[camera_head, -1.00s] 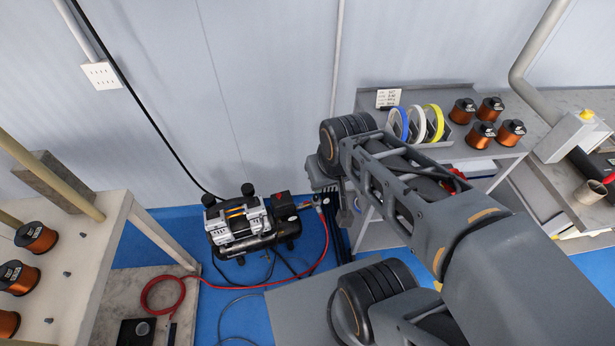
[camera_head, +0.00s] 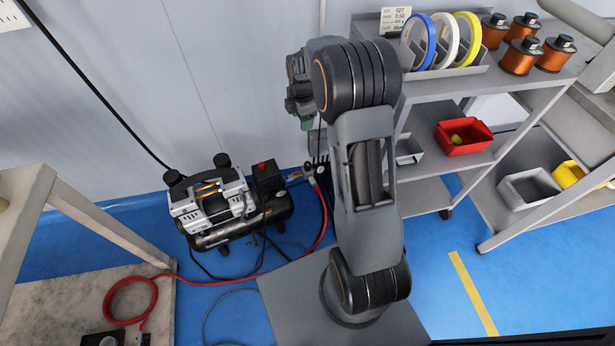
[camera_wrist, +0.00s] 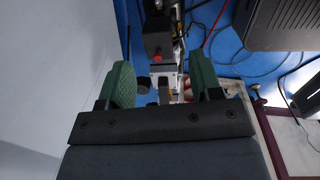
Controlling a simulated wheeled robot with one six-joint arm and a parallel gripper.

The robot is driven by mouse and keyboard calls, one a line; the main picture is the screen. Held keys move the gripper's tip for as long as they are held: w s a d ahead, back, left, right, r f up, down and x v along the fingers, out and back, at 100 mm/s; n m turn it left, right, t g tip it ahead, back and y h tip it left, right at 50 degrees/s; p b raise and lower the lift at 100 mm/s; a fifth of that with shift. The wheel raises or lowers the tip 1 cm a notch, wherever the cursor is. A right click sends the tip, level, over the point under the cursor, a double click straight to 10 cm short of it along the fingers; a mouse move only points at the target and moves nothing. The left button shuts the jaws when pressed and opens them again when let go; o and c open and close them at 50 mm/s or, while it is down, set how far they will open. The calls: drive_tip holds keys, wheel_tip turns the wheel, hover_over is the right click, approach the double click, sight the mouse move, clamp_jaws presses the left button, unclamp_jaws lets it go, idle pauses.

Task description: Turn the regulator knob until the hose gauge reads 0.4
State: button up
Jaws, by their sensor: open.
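The compressor (camera_head: 230,205) stands on the blue floor by the wall in the head view. A small regulator with a gauge (camera_head: 311,172) sits at its right end, where the red hose (camera_head: 322,228) joins. The knob and gauge reading are too small to make out. My gripper (camera_wrist: 163,78) is open in the wrist view, with two green fingers apart. The compressor's dark box with a red button (camera_wrist: 157,42) and metal fittings (camera_wrist: 163,70) show beyond and between the fingers, apparently not held. In the head view my gripper is mostly hidden behind my arm, above the regulator.
A grey shelf rack (camera_head: 480,90) with tape rolls, copper spools and a red bin (camera_head: 463,137) stands at right. A workbench (camera_head: 25,190) is at left. The coiled red hose lies on a board (camera_head: 60,300) at lower left. Blue floor is open at lower right.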

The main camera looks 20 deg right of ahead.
sight(307, 163)
drive_tip(key=w+d+f+n+b, duration=0.1)
drive_tip(key=f+n+b, duration=0.1)
drive_tip(key=f, duration=0.8)
drive_tip(key=w+d+f+n+b, duration=0.1)
drive_tip(key=f+b, duration=0.3)
drive_tip(key=f, duration=0.6)
drive_tip(key=w+d+f+n+b, duration=0.1)
drive_tip(key=f+b, duration=0.3)
drive_tip(key=f, duration=0.6)
drive_tip(key=shift+w+d+f+n+g, duration=0.3)
drive_tip(key=shift+w+n+g, duration=0.15)
drive_tip(key=shift+n, duration=0.45)
drive_tip(key=shift+c, duration=0.3)
drive_tip(key=c, duration=0.9)
drive_tip(key=shift+o, duration=0.2)
